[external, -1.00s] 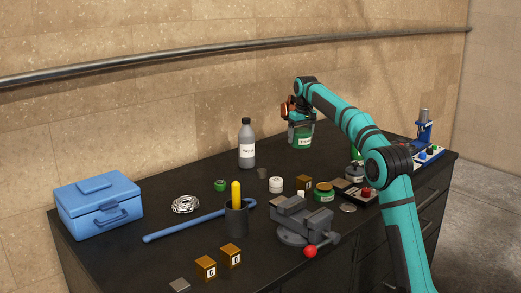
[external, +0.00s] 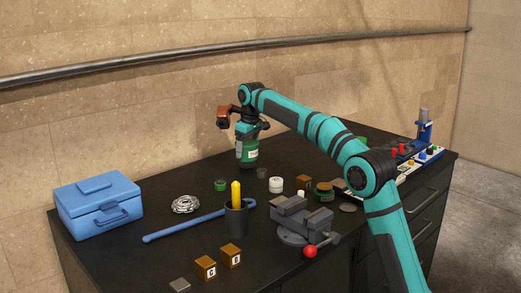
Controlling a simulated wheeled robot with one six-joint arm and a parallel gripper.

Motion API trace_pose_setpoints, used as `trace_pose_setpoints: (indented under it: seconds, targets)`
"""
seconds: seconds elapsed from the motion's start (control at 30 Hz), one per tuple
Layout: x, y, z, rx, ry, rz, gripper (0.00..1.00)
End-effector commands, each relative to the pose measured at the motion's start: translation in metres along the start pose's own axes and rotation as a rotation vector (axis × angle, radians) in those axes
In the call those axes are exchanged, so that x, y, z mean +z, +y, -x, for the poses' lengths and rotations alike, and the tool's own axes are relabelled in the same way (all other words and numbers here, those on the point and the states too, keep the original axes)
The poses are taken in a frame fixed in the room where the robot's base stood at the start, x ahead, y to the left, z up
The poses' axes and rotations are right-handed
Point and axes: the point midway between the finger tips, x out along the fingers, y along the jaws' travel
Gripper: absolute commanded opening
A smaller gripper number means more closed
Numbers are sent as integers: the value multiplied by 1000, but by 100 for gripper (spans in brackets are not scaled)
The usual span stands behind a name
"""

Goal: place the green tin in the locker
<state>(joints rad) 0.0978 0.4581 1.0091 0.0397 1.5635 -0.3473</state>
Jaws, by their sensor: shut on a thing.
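The green tin (external: 248,156), with a pale label, hangs upright in my gripper (external: 247,137), which is shut on it near its top. The tin is over the back middle of the dark workbench. From this angle I cannot tell how far its base is above the bench top. I see nothing that I can identify as the locker.
A blue toolbox (external: 98,205) stands at the left. A blue bar (external: 190,224), a dark cup (external: 236,220) with a yellow handle, a grey vise (external: 303,217) and a small green item (external: 220,185) lie nearer. The grey bottle is hidden behind the tin and gripper.

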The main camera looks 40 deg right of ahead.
Motion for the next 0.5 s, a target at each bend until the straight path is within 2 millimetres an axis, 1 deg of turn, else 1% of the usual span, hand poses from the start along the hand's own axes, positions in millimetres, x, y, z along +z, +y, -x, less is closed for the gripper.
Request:
trace_pose_setpoints:
  seconds: [0.03, 0.27, 0.3, 0.47, 0.5]
  targets:
    - [-6, -24, 1, -4, 1, 40, 38]
    - [-23, -116, -2, -24, 0, 205, 38]
    - [-25, -133, -2, -28, 0, 235, 38]
    - [-30, -198, -2, -41, 0, 350, 38]
    - [-30, -215, -2, -44, 0, 380, 38]
